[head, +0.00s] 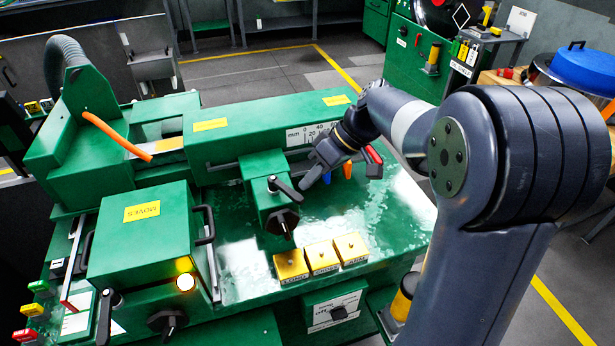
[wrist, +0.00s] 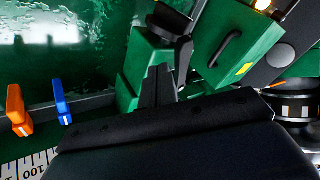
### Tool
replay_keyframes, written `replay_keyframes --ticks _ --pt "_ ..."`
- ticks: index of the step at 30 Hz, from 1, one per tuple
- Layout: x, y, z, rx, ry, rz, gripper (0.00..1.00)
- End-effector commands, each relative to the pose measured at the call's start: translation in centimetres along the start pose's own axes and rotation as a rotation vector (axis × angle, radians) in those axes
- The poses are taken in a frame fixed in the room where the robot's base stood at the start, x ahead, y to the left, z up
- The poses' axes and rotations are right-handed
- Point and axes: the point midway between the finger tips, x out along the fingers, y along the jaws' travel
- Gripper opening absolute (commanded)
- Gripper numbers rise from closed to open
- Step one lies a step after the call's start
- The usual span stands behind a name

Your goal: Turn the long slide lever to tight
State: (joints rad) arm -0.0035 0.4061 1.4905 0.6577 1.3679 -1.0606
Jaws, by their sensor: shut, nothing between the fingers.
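A black lever (head: 286,190) sits on top of the green slide block (head: 262,205) in the middle of the machine. No readable label shows which lever is the long slide one. In the wrist view a black lever (wrist: 183,55) on a green block stands just beyond my fingertips, slightly right. My gripper (head: 304,184) is shut and empty, just right of the lever in the head view. Its fingers also show in the wrist view (wrist: 160,75). They look very close to the lever; I cannot tell whether they touch. No tight mark is readable.
An orange tab (wrist: 17,110) and a blue tab (wrist: 62,102) stand on the scaled rail. Three yellow blocks (head: 322,257) lie in front of the slide block. A green box with a handle (head: 140,235) is at left.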

Motion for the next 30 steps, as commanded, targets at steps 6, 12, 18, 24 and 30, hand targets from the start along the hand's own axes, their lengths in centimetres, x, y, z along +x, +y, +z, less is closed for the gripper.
replay_keyframes --ticks 6,12,18,24,30 --pt "0.5 -0.9 0.0 0.000 0.000 0.000 0.00" --pt "0.5 -0.9 0.0 0.001 0.000 0.000 0.00" --pt "0.7 -1.1 0.2 0.023 0.012 0.013 0.00" --pt "1.3 -2.2 0.7 0.141 0.078 0.078 0.00" --pt "1.7 -3.4 0.8 0.272 0.146 0.146 0.00"
